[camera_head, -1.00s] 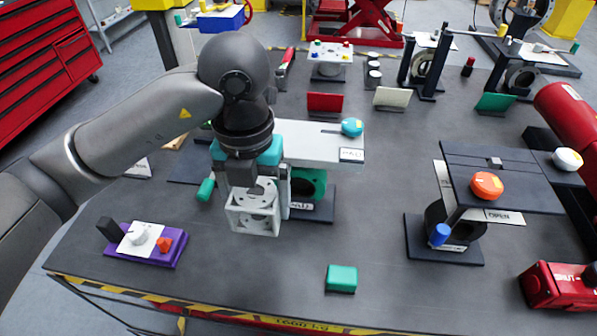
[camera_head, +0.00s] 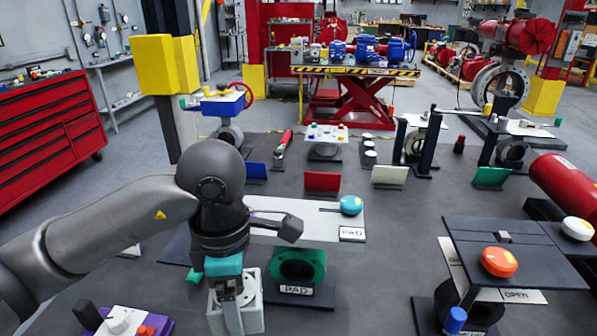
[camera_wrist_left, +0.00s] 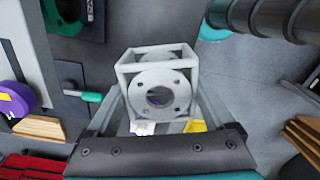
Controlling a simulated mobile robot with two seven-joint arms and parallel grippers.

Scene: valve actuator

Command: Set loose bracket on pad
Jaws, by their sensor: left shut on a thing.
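The loose bracket (camera_head: 250,312) is a pale grey open cube frame with a round flange. It also shows in the left wrist view (camera_wrist_left: 160,92), between the two fingers. My left gripper (camera_head: 230,300) is shut on the bracket and points down. The pad (camera_head: 318,232) is a flat white plate labelled PAD, on top of a green valve body (camera_head: 300,267). The bracket is in front and to the left of the pad, apart from it. My arm hides the pad's left part. My right gripper is not in view.
A turquoise knob (camera_head: 351,205) sits at the pad's right end. A dark plate with an orange knob (camera_head: 499,262) stands at the right. A purple base with a white top (camera_head: 120,322) is at the lower left. The table between the pad and the dark plate is clear.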

